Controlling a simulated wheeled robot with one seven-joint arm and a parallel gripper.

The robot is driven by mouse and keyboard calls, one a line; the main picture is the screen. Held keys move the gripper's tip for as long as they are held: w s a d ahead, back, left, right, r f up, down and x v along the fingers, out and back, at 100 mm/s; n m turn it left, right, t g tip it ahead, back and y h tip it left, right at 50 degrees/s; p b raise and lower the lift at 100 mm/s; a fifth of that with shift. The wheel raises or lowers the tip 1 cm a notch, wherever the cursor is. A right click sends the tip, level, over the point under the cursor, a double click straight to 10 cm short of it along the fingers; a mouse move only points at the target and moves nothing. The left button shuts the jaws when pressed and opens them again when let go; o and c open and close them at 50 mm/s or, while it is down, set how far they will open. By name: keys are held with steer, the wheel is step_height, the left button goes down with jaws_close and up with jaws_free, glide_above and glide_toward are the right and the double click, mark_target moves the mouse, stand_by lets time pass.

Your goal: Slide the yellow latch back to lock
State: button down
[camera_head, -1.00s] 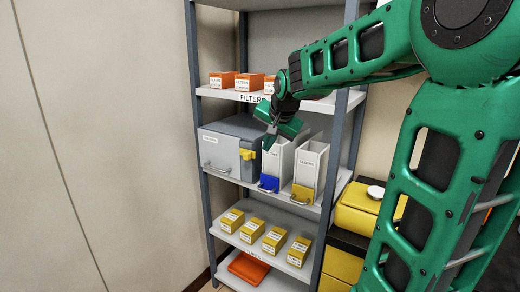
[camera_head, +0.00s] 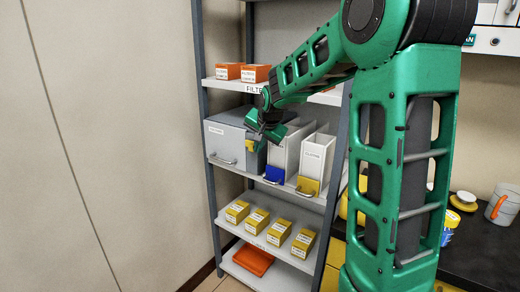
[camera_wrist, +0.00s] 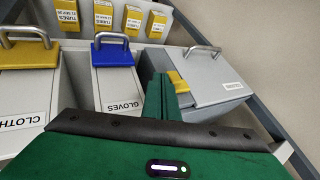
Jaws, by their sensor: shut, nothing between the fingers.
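The yellow latch (camera_head: 236,148) sits on the right part of the front of the grey box (camera_head: 217,139) on the middle shelf. It also shows in the wrist view (camera_wrist: 178,82), partly hidden behind my fingers. My gripper (camera_head: 252,143) is shut and empty, right beside the latch on the side of the white bins. In the wrist view my closed green fingers (camera_wrist: 161,92) stand next to the latch; I cannot tell whether they touch it. The grey box has a metal handle (camera_head: 222,161) low on its front.
A bin with a blue front (camera_head: 274,174) and a bin with a yellow front (camera_head: 308,186) stand just right of the box. Small yellow boxes (camera_head: 257,221) line the shelf below. Orange boxes (camera_head: 228,71) stand on the shelf above. The shelf post (camera_head: 203,120) is at left.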

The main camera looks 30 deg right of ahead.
steer(key=shift+w+a, duration=0.3)
steer(key=shift+w, duration=0.3)
steer(key=shift+w+a, duration=0.3)
steer(key=shift+w, duration=0.3)
steer(key=shift+w+a, duration=0.3)
steer(key=shift+w, duration=0.3)
steer(key=shift+s+d, duration=0.2)
steer(key=shift+s, duration=0.15)
glide_toward(251, 145)
steer(key=s+d, duration=0.1)
steer(key=s, duration=0.3)
steer(key=shift+w+d+r, duration=0.1)
steer(key=shift+d+r, duration=0.05)
steer(key=shift+r, duration=0.25)
